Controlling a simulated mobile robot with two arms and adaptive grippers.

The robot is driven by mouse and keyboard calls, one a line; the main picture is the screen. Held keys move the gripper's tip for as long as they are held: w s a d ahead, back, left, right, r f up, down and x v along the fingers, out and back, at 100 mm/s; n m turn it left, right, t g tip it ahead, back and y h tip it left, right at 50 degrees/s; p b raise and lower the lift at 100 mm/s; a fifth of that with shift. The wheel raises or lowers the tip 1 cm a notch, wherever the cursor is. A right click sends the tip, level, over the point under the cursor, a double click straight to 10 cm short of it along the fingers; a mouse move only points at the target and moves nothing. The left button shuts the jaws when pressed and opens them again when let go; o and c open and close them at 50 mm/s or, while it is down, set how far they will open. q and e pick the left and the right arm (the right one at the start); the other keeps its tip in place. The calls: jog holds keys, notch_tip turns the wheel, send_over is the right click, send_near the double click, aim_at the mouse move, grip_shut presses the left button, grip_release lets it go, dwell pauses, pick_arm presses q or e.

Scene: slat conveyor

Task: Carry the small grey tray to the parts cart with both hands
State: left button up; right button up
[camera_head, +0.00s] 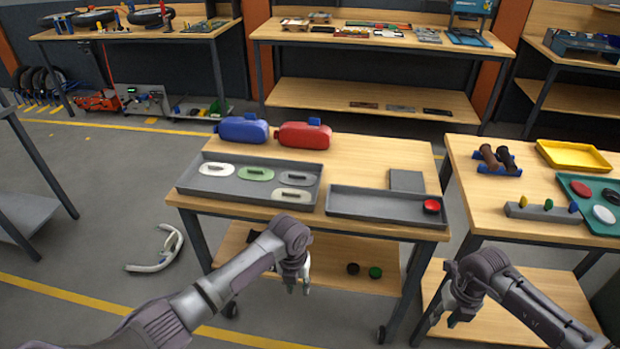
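A shallow grey tray (375,208) lies on the right front of the wheeled wooden cart (370,157). A small round red part (431,206) sits at its right end. A larger grey tray (232,189) with several oval parts lies left of it. I cannot tell for certain which cart is the parts cart. My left gripper (298,284) hangs in front of the cart, below its top, with its fingers apart and empty. My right gripper (445,317) is lower and to the right, in front of the right table; its fingers are small and partly hidden. Neither touches a tray.
A blue container (243,130) and a red container (303,135) stand at the cart's back. A flat grey plate (407,181) lies behind the small tray. The right table (480,206) holds a yellow tray (574,155) and a green tray (582,203). A white curved object (160,258) lies on the floor.

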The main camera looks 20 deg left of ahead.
notch_tip(320, 180, up, 10)
jog(key=shift+d+r, duration=0.15)
jog(key=shift+d, duration=0.2)
jog(key=shift+w, duration=0.1)
